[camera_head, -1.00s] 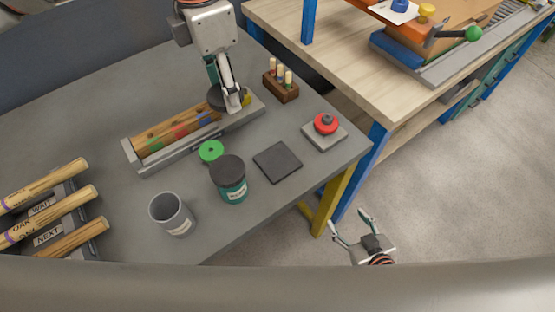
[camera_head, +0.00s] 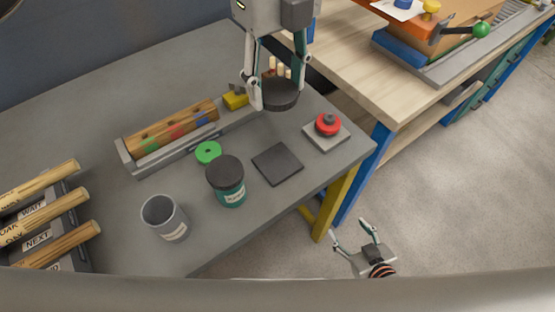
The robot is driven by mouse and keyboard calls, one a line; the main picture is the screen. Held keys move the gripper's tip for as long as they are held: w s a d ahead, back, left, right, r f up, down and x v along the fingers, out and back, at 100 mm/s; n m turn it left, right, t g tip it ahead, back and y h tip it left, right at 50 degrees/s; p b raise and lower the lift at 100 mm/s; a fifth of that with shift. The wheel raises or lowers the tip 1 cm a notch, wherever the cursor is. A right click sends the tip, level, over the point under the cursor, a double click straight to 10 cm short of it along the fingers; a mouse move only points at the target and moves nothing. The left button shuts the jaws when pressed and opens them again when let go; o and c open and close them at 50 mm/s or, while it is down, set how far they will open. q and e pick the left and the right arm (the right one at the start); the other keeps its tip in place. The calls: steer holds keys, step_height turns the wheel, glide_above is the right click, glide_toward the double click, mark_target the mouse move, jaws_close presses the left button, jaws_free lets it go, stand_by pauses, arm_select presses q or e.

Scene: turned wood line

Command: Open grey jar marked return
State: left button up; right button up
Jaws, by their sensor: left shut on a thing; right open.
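The grey jar (camera_head: 167,222) stands upright at the front of the grey table, its mouth uncovered and a pale label on its side too small to read. My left gripper (camera_head: 279,84) is shut on a dark round lid (camera_head: 281,97), held above the table's back right part, well away from the grey jar. A teal jar (camera_head: 230,193) with a black lid on stands to the right of the grey jar. My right gripper (camera_head: 352,231) is open and empty, beyond the table's front right edge, over the floor.
A dark square pad (camera_head: 277,164) lies right of the teal jar, with a red knob on a grey plate (camera_head: 327,139) beyond it. Labelled wood racks (camera_head: 41,241) stand left.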

mark_target(277, 162)
arm_select(q)
step_height(277, 162, down, 20)
steer(key=shift+b, duration=0.35)
stand_by(0.4)
steer(key=o, duration=0.8)
steer(key=shift+f, duration=0.15)
steer(key=o, duration=0.4)
steer(key=shift+o, duration=0.2)
step_height(277, 162, up, 12)
steer(key=shift+r, duration=0.25)
steer(key=shift+s+d, duration=0.1)
